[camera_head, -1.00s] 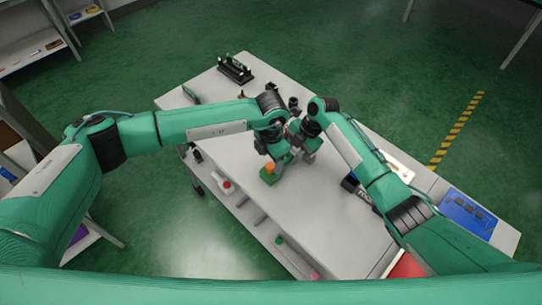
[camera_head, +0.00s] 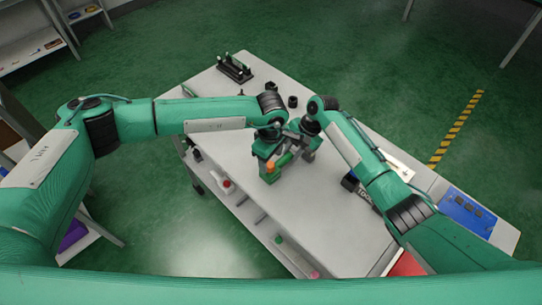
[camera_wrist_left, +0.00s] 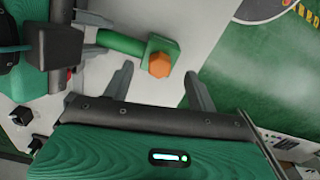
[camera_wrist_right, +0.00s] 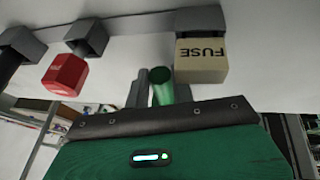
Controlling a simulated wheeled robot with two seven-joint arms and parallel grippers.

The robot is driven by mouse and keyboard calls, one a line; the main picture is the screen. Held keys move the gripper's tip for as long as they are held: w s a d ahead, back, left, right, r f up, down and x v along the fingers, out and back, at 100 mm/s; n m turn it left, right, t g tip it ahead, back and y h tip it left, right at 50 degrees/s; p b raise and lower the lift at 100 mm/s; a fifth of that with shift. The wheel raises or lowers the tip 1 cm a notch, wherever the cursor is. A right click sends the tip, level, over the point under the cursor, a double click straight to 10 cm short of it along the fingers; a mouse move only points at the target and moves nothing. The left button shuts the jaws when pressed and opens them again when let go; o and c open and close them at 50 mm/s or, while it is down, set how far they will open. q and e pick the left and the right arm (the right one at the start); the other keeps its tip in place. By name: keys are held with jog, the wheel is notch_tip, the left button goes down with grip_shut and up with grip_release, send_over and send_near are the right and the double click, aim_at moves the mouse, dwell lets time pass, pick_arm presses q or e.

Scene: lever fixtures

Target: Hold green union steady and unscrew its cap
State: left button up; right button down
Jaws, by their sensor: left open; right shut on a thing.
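My right gripper (camera_wrist_right: 162,80) is shut on the union's green pipe (camera_wrist_right: 162,94). The pipe's held end is partly hidden in the head view.
In the right wrist view a tan FUSE block (camera_wrist_right: 201,62), a red hex cap (camera_wrist_right: 65,75) and grey housings (camera_wrist_right: 86,38) are close by. A black rack (camera_head: 235,68) stands at the bench's far end. The bench front (camera_head: 310,220) is clear.

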aim_at(270, 166)
pick_arm(q)
jog(key=shift+m, duration=1)
jog(key=shift+f, duration=0.15)
jog(key=shift+f, duration=1.35)
jog(key=c, duration=1.2)
jog(key=n, duration=0.4)
jog(key=shift+c, duration=0.3)
jog(key=n, duration=0.4)
jog(key=shift+w, duration=0.1)
